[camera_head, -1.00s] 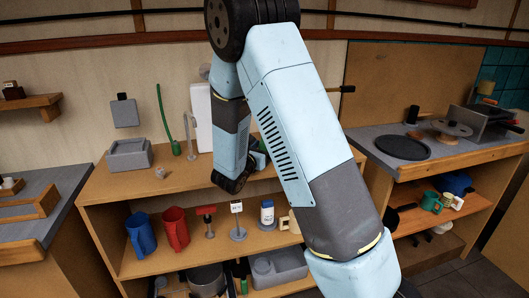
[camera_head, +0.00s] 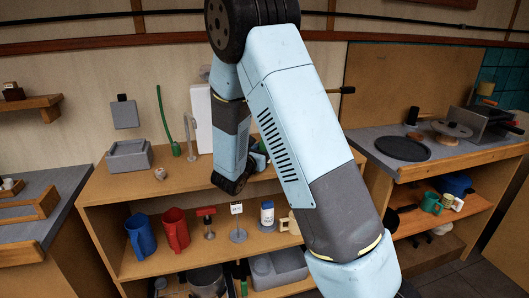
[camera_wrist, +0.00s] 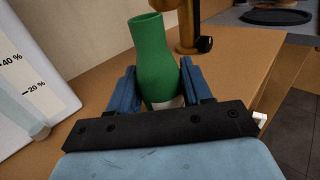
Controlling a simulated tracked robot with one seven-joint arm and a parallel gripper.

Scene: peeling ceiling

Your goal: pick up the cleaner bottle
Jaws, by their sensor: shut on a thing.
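The cleaner bottle (camera_wrist: 150,60), a green bottle with a narrowing neck, stands between the blue fingers of my gripper (camera_wrist: 156,88) in the wrist view. The fingers are on both sides of it and shut on it. A pale patch shows low on the bottle; its base is hidden behind the black gripper bar. In the head view my arm covers most of the gripper and bottle, so I cannot tell whether the bottle touches the shelf top.
A brass-coloured thing (camera_wrist: 188,30) stands just behind the bottle. A white panel with percent marks (camera_wrist: 28,90) is close at left. The wooden shelf (camera_head: 190,185) holds a grey box (camera_head: 129,157) on top, and a blue jug (camera_head: 140,235) and red jug (camera_head: 175,230) below.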

